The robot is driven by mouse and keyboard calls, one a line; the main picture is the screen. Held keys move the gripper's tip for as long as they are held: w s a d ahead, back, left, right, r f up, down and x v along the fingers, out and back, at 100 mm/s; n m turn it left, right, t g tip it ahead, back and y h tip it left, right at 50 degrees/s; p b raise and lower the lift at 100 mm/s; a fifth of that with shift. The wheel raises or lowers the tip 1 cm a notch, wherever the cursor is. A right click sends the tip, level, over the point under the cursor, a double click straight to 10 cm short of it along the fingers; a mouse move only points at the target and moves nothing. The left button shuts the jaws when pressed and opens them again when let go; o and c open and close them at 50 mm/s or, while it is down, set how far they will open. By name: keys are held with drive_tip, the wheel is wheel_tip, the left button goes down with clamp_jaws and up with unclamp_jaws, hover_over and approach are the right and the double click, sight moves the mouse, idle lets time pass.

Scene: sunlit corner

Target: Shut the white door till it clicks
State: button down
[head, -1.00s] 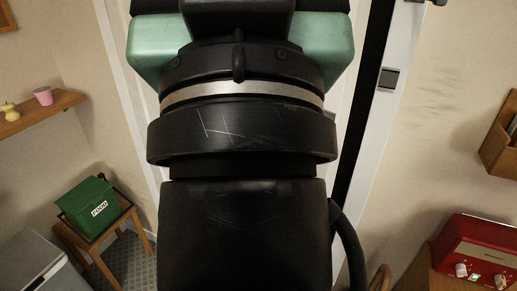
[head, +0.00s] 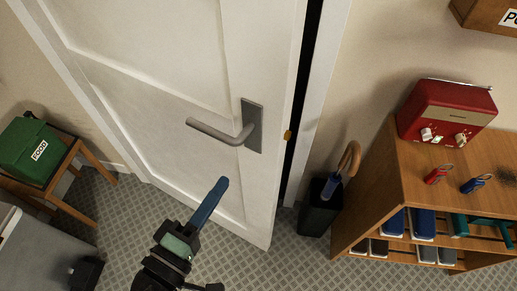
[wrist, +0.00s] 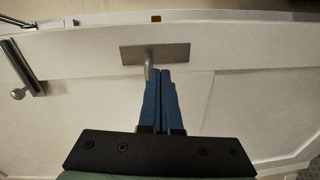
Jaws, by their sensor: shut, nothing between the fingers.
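The white door (head: 190,80) stands slightly ajar in the head view. A dark gap shows between its right edge and the white frame (head: 325,75). Its grey lever handle (head: 225,133) points left from a grey plate, and a brass latch (head: 288,135) shows on the door's edge. My gripper (head: 222,183) is shut and empty, its blue fingers below the handle in the picture. In the wrist view, the shut fingers (wrist: 161,72) point toward the handle plate (wrist: 155,54) and partly hide the lever. I cannot tell whether they touch the door.
A dark bin (head: 320,207) with umbrellas stands right of the door, near the frame. A wooden shelf unit (head: 400,190) with a red radio (head: 447,113) on top is at the right. A green box (head: 32,150) rests on a stool at the left. Patterned floor lies below the door.

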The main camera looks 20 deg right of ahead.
sight(268, 140)
drive_tip(key=shift+n+h, duration=0.4)
drive_tip(key=shift+n, duration=0.1)
drive_tip(key=x, duration=0.4)
drive_tip(key=s+f+p+x, duration=0.1)
drive_tip(key=x, duration=0.3)
drive_tip(key=d+p+x, duration=0.1)
drive_tip(key=x, duration=0.3)
drive_tip(key=shift+s+f, duration=0.3)
